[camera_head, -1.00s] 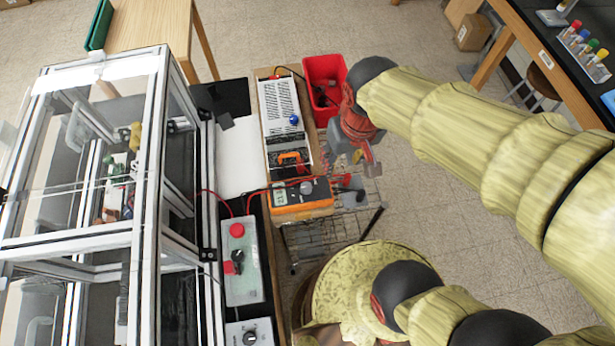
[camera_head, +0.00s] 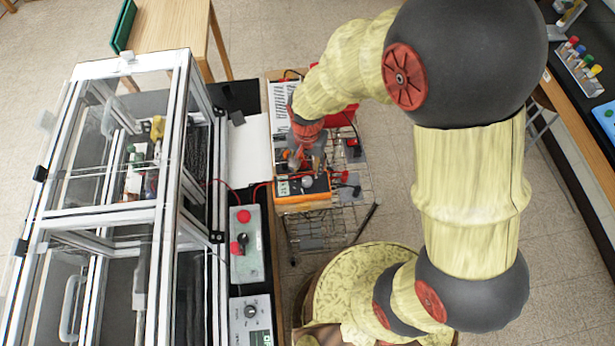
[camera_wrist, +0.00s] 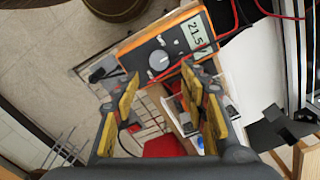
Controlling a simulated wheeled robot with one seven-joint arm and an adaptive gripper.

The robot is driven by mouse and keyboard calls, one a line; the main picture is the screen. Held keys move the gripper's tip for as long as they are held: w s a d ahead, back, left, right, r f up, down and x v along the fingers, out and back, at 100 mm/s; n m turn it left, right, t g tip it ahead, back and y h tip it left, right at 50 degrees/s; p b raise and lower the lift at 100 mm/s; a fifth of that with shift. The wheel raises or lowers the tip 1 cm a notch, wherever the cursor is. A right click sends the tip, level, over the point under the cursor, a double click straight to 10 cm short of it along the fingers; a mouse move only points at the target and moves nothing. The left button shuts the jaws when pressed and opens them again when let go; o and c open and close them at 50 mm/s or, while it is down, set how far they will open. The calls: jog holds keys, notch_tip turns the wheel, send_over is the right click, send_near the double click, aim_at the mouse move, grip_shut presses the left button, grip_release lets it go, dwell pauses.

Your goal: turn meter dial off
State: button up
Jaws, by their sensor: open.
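The orange multimeter (camera_head: 302,202) lies by the right edge of the bench, partly covered by my arm. In the wrist view the multimeter (camera_wrist: 128,42) shows a lit display (camera_wrist: 196,31) that seems to read 21.5. Its round grey dial (camera_wrist: 158,60) shows plainly between and beyond my fingertips; the dial (camera_head: 307,182) is small in the head view. I cannot read which setting it points to. My gripper (camera_wrist: 161,84) is open and empty, with yellow pads, apart from the dial. In the head view my gripper (camera_head: 297,158) is just behind the meter.
Red leads run from the meter across the bench. A grey box (camera_head: 246,262) with a red button stands at the front left, beside the aluminium frame enclosure (camera_head: 178,205). A wire rack (camera_head: 335,215) is right of the meter. A red bin (camera_head: 342,116) is behind my gripper.

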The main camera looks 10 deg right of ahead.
aim_at(308, 179)
notch_tip(308, 179, down, 7)
dwell(0.4)
jog(key=shift+c, duration=0.6)
grip_shut()
